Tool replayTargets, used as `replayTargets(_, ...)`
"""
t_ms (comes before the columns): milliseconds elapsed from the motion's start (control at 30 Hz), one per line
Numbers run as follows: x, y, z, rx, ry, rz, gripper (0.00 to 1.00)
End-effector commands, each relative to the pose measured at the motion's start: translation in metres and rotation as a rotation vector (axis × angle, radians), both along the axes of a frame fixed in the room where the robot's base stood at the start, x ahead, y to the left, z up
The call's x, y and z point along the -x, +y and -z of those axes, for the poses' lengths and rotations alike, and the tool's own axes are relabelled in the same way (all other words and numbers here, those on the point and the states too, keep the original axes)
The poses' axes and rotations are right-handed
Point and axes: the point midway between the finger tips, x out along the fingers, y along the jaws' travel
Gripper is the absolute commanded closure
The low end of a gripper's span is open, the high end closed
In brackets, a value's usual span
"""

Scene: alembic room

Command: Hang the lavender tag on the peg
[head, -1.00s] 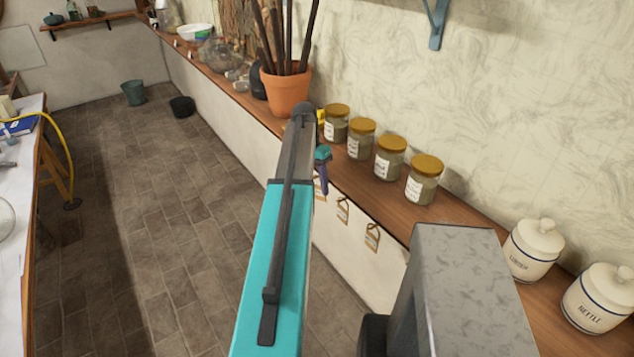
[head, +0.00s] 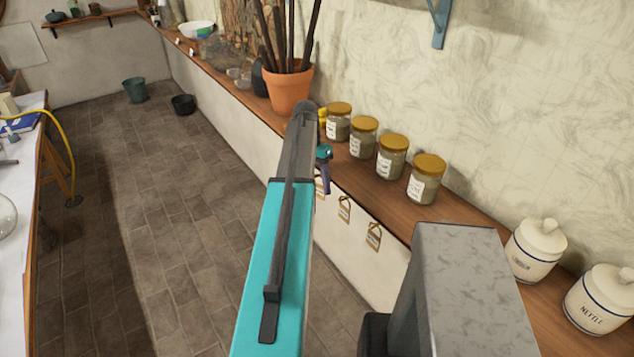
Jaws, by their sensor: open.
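Several small tags hang on the shelf's front face below the jars: one tag (head: 344,208), another tag (head: 374,236), and a third tag (head: 319,187) partly behind my gripper. Their writing is too small to read, so I cannot tell which, if any, is the lavender tag. No empty peg can be made out. My gripper (head: 325,172) shows only in part, beyond my arm, as a small teal and dark purple piece at the shelf edge. It is open, with nothing visible in it.
A wooden shelf (head: 468,232) runs along the wall. It carries several gold-lidded jars (head: 392,157), a terracotta pot (head: 290,90) with dark sticks and white canisters (head: 536,250). A work table (head: 22,190) stands left. Floor (head: 150,225) between is clear; two buckets stand farther back.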

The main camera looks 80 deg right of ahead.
Motion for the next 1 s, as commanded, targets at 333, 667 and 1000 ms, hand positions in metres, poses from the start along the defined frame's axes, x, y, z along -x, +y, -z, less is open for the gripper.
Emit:
replayTargets(333, 0.004, -0.008, -0.038, 0.014, 0.015, -0.002, 0.39)
replayTargets(667, -0.006, -0.010, -0.072, 0.017, 0.011, -0.011, 0.39)
replayTargets(1000, -0.016, -0.006, -0.080, 0.008, 0.007, -0.019, 0.39)
